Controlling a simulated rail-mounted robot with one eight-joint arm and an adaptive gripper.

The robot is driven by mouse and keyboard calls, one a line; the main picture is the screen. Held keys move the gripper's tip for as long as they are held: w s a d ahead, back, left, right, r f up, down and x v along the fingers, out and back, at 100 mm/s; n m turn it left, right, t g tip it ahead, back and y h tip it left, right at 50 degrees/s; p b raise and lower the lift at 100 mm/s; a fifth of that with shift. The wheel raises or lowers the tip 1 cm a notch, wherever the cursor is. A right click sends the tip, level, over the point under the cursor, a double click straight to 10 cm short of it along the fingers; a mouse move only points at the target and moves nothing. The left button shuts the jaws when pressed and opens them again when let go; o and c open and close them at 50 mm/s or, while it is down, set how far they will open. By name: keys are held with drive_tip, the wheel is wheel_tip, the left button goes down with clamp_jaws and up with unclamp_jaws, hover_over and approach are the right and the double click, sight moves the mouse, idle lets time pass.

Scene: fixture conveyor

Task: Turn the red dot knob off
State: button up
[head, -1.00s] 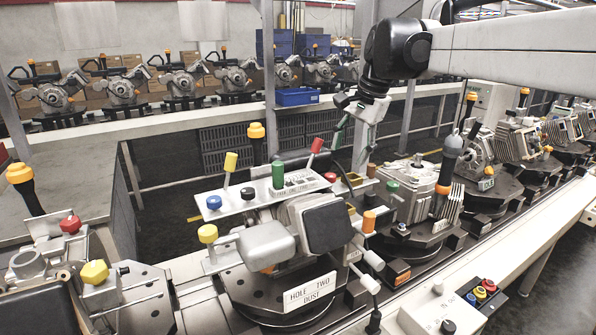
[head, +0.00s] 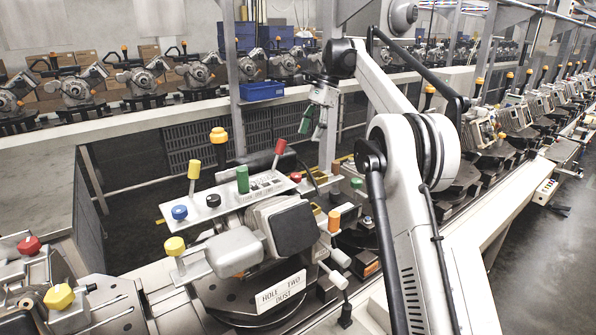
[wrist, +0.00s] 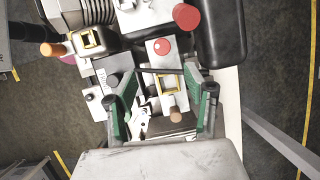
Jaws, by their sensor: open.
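A small round red knob (wrist: 161,47) sits on a white plate in the wrist view, ahead of my gripper. Any dot marking is too small to tell. My gripper (head: 313,120) hangs above and behind this fixture, pointing down. In the wrist view my gripper (wrist: 163,90) has its green-padded fingers wide apart, with nothing held. The knob lies beyond the fingertips, not between them. Its on or off position cannot be told.
A tall red-topped lever (head: 280,147) stands near the knob; its red top (wrist: 186,16) shows in the wrist view. Yellow (head: 194,170) and blue (head: 180,212) knobs stand left. A black block (head: 294,228) sits at the fixture's front. More fixtures line the conveyor.

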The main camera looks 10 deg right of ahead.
sight(296, 175)
drive_tip(key=x, duration=0.5)
drive_tip(key=p+x, duration=0.1)
drive_tip(key=x, duration=0.8)
drive_tip(key=shift+w+d+f, duration=0.25)
drive_tip(key=shift+f, duration=0.2)
drive_tip(key=c, duration=1.1)
drive_tip(key=shift+f+n+g, duration=0.1)
drive_tip(key=shift+n+g, duration=0.4)
drive_tip(key=shift+n, duration=0.2)
drive_tip(key=shift+n+g+h, duration=0.3)
drive_tip(key=shift+n+g, duration=0.2)
drive_tip(key=shift+n, duration=0.9)
